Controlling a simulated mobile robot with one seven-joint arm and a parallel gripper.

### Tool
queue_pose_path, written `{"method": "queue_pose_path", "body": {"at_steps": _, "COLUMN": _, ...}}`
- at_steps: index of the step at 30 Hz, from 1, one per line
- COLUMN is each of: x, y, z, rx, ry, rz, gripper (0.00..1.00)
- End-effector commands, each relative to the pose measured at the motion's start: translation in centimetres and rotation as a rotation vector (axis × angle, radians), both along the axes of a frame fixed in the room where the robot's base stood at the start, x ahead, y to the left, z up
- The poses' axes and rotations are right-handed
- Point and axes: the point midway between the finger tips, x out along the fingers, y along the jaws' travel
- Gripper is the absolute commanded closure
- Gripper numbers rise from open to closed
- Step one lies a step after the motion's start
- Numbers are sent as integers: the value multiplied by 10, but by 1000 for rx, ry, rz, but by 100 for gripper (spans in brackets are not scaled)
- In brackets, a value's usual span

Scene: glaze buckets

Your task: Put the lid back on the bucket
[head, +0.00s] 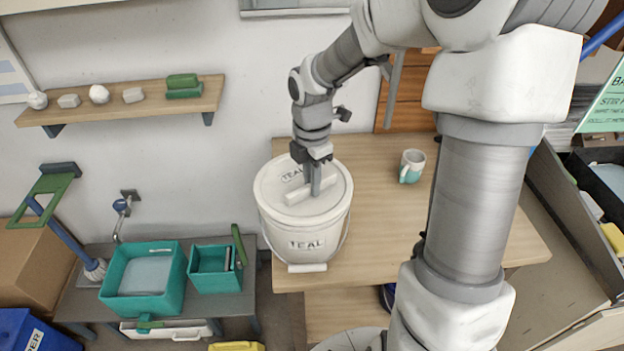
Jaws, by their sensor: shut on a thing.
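A white bucket (305,243) labelled TEAL stands upright at the left end of the wooden table. Its wire handle hangs down at the front with a white grip. A white round lid (278,209), also marked TEAL, lies over the bucket's mouth and looks about level. I cannot tell whether it is pressed down on the rim all round. My gripper (314,188) reaches down from above and is shut on the lid's white bar handle (298,196). The gripper hides part of the lid's top.
A white and teal mug (411,166) stands on the wooden table (385,245) right of the bucket. Teal tubs (143,280) sit on a low grey bench at the left. A wall shelf (120,106) holds small pieces. The table's front middle is clear.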

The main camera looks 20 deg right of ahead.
Motion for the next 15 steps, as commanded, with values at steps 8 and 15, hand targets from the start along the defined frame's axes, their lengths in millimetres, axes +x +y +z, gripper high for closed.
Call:
{"method": "queue_pose_path", "body": {"at_steps": 8, "x": 0, "y": 0, "z": 0, "rx": 0, "ry": -1, "rz": 0, "gripper": 100}}
{"method": "queue_pose_path", "body": {"at_steps": 15, "x": 0, "y": 0, "z": 0, "rx": 0, "ry": -1, "rz": 0, "gripper": 56}}
